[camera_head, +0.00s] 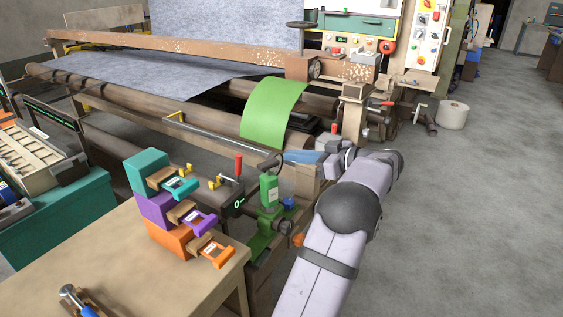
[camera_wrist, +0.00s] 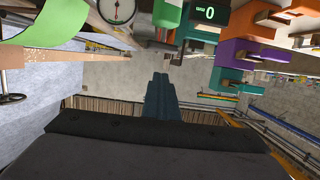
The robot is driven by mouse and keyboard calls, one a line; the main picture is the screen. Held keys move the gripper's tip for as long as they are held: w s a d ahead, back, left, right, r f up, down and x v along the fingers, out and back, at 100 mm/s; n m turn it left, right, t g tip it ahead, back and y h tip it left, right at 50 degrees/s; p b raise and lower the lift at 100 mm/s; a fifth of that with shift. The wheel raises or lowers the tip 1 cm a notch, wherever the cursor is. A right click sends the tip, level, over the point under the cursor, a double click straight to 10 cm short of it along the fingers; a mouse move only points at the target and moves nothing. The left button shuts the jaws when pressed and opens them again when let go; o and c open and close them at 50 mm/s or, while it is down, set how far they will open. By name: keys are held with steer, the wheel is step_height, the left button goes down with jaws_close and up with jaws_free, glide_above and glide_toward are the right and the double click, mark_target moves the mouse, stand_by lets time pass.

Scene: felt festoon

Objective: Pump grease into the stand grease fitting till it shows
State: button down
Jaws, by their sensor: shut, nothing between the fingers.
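A green stand (camera_head: 262,232) is beside the wooden table, with an upright green canister (camera_head: 269,188) bearing a pale label above it. A small black counter (camera_head: 238,203) with green digits is left of the canister; it reads 0 in the wrist view (camera_wrist: 209,13). A red-handled lever (camera_head: 238,166) rises behind the counter. I cannot make out the grease fitting or any grease. In the wrist view my gripper (camera_wrist: 160,78) shows dark shut fingers with nothing between them. In the head view its end is near the bluish piece behind the canister, and the fingertips are unclear.
Teal, purple and orange bins (camera_head: 172,215) stand stacked on the wooden table (camera_head: 100,260). A round dial (camera_wrist: 117,10) shows in the wrist view. Rollers with grey felt (camera_head: 170,75) and a green sheet (camera_head: 272,108) lie behind.

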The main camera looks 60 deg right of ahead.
steer(key=shift+b+v, duration=0.3)
steer(key=shift+v, duration=1.45)
